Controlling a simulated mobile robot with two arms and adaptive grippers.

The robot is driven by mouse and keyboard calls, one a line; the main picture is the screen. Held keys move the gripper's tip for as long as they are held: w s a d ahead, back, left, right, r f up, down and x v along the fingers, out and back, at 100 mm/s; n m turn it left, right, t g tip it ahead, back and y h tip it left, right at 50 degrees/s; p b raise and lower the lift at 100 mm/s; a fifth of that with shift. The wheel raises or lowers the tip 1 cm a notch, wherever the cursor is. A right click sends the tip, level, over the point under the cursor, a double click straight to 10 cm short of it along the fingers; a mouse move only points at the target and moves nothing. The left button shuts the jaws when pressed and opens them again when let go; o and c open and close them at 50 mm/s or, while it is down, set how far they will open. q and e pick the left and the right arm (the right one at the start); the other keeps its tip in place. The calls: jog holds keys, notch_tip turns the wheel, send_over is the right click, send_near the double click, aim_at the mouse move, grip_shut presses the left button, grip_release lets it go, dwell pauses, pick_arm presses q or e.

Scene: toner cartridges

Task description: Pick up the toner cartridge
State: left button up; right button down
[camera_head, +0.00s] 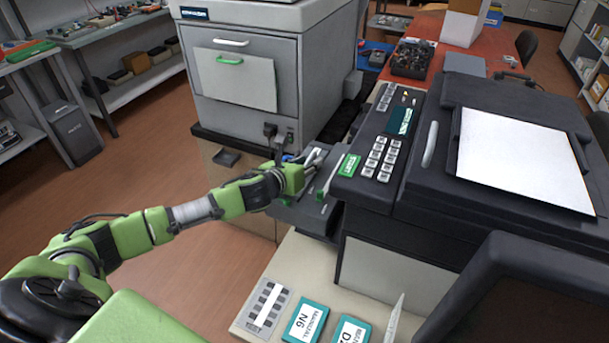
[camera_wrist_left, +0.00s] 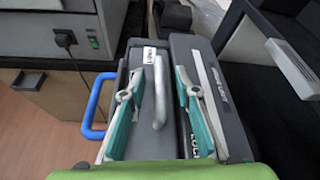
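A dark grey toner cartridge (camera_head: 304,217) stands beside the black printer, partly hidden by my left gripper. Whether the fingertips touch the cartridge top cannot be told. My right gripper is not in view.
The black printer (camera_head: 386,150) with a button panel stands close right of the left gripper. A grey cabinet machine (camera_head: 245,110) stands behind it. A blue loop handle (camera_wrist_left: 95,105) is left of the fingers. Teal-edged cards (camera_head: 306,321) lie on the counter in front.

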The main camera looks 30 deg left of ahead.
pick_arm(q)
grip_shut()
jog(key=shift+w+r, duration=0.15)
jog(key=shift+r, duration=0.35)
notch_tip(320, 180, up, 9)
jog(key=shift+r, duration=0.1)
